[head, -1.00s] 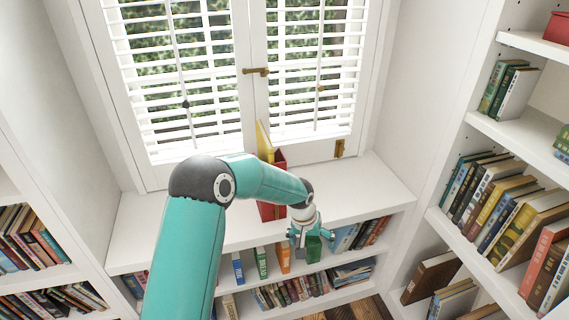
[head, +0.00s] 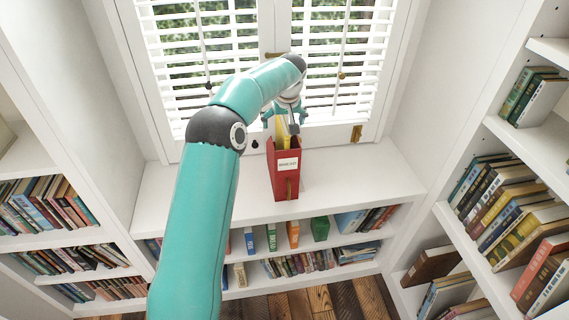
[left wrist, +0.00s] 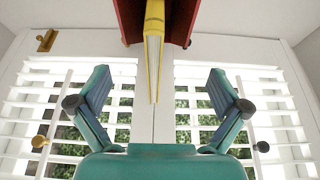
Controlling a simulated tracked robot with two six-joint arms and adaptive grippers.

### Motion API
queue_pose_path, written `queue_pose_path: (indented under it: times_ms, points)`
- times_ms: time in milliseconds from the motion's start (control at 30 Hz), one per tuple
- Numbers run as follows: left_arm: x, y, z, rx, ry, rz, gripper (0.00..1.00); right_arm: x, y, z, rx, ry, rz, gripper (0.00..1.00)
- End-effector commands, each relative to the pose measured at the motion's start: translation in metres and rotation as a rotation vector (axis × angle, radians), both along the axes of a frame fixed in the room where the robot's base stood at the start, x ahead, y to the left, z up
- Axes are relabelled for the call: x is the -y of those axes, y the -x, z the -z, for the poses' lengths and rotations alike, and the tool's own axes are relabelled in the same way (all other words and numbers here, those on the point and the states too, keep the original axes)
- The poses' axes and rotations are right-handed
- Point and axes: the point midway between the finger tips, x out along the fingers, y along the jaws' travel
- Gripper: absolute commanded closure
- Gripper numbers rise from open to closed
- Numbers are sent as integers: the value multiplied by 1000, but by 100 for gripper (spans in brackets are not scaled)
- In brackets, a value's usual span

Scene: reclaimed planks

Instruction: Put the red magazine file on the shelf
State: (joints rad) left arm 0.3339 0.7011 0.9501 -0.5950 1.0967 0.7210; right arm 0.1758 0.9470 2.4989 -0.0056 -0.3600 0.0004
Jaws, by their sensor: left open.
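The red magazine file (head: 285,182) stands upright on the white window ledge, with a white label on its front and yellow contents (head: 282,136) rising out of its top. My left gripper (head: 285,119) is above the file, near its top, in front of the blinds. That view shows the red file (left wrist: 129,20) at the top edge, with the yellow contents (left wrist: 154,48) pointing toward the gap. My right gripper is not in view.
The white ledge (head: 350,182) is bare on both sides of the file. The window blinds (head: 350,60) are close behind the gripper. Low shelves with books (head: 300,263) are below the ledge. Bookcases stand at left (head: 60,215) and right (head: 500,205), with some free room on the right one.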

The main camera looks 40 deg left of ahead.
Motion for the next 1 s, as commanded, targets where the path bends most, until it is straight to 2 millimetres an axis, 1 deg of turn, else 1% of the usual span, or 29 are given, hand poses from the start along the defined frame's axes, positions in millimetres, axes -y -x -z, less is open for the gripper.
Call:
queue_pose_path:
  times_ms: [33, 100, 367, 533, 600, 700, 800, 967, 1000]
  points:
    - [-1, -3, 7, -2, 1, 1, 0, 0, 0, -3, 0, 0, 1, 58]
    - [-3, -6, 16, -2, 0, 1, 0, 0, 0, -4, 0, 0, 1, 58]
    - [-8, -9, 29, 0, 0, 4, 0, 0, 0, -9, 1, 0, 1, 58]
    - [-15, -15, 50, -2, 2, 6, 0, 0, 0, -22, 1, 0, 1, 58]
    - [-17, -18, 59, 1, 2, 7, 0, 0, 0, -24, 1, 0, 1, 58]
    - [-19, -21, 68, 1, 1, 9, 0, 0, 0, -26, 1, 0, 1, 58]
    - [-19, -23, 71, 2, 0, 11, 0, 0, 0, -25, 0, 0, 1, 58]
    - [-18, -23, 71, 2, 0, 11, 0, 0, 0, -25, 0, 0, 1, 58]
    - [-18, -23, 71, 2, 0, 12, 5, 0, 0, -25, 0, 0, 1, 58]
